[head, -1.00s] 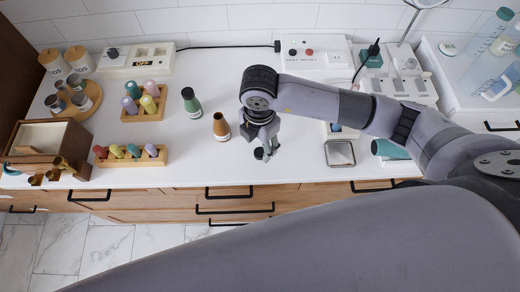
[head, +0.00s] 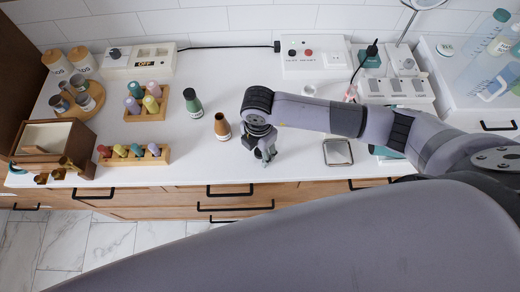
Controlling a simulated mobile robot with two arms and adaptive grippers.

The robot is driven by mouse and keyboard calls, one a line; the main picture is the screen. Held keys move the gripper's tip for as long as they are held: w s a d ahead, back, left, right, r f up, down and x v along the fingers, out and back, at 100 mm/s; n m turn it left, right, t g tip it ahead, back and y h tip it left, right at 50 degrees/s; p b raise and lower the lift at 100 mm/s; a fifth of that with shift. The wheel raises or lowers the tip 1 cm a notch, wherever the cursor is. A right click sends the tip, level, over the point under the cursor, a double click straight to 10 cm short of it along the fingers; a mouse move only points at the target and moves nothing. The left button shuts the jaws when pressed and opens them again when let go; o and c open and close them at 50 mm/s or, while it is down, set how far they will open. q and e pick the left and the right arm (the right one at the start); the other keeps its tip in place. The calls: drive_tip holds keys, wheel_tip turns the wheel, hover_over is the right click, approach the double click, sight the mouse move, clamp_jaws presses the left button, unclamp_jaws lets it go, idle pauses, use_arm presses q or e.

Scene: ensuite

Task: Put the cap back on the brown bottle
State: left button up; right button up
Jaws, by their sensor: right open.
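The brown bottle (head: 222,127) stands upright on the white counter, left of my right gripper. Its top is too small to tell in detail, and I cannot make out a separate cap for it. My right gripper (head: 265,158) points down near the counter's front edge, to the right of the bottle and apart from it. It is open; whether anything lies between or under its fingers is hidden. My left gripper is out of view.
A green bottle (head: 193,104) stands behind and left of the brown one. Two wooden racks (head: 132,161) (head: 145,116) hold coloured pieces at the left. A wooden box (head: 45,150) stands at the far left. A square metal tray (head: 338,153) lies right of my gripper.

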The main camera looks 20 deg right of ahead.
drive_tip(key=shift+c, duration=0.5)
drive_tip(key=c, duration=0.7)
drive_tip(key=shift+o, duration=0.2)
drive_tip(key=shift+r, duration=0.15)
drive_tip(key=shift+r, duration=0.65)
wheel_tip(320, 180, up, 13)
drive_tip(key=b, duration=0.3)
wheel_tip(320, 180, up, 6)
drive_tip(key=f, duration=0.1)
hover_over(258, 152)
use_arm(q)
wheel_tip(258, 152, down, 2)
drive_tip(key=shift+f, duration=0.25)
use_arm(e)
drive_tip(key=shift+s+d+r, duration=0.1)
drive_tip(key=shift+s+r, duration=0.05)
drive_tip(key=shift+r, duration=0.1)
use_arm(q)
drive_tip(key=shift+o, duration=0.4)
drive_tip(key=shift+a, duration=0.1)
